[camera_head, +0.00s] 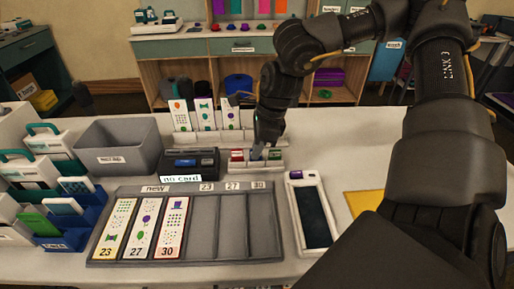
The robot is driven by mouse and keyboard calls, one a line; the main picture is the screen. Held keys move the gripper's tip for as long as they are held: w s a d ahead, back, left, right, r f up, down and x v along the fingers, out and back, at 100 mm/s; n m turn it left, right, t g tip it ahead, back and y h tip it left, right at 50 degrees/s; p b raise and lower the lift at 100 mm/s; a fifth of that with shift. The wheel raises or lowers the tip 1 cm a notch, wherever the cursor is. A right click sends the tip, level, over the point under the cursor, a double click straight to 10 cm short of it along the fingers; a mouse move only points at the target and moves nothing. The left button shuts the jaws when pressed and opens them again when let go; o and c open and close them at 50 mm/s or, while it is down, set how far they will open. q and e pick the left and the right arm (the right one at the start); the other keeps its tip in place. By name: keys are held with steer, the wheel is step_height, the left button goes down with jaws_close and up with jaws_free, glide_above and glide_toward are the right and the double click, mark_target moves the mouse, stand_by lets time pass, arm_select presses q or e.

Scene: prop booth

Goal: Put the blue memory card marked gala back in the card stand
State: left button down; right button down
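The card stand (262,166) is a small white rack at the middle of the table, with a red card (237,155) at its left and a green card (275,154) at its right. My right gripper (257,153) points down at the stand, between these two cards. Its fingertips are small and dark here, so I cannot tell whether they are open or shut, or touch the stand. I cannot make out the blue gala card for certain; the gripper may hide it. A black card reader (190,163) with a blue patch stands left of the stand. My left gripper is out of view.
A grey tray (190,254) with printed strips lies in front. A white tablet-like device (312,216) lies right of it. An empty grey bin (118,147) and blue holders (62,229) stand left. Upright printed strips (206,117) stand behind. A yellow sheet (366,203) lies right, by my arm.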

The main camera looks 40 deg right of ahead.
steer(key=shift+f, duration=0.1)
stand_by(0.5)
steer(key=c, duration=1.5)
jaws_free()
steer(key=shift+c, duration=0.2)
steer(key=v, duration=1.1)
steer(key=shift+f, duration=0.1)
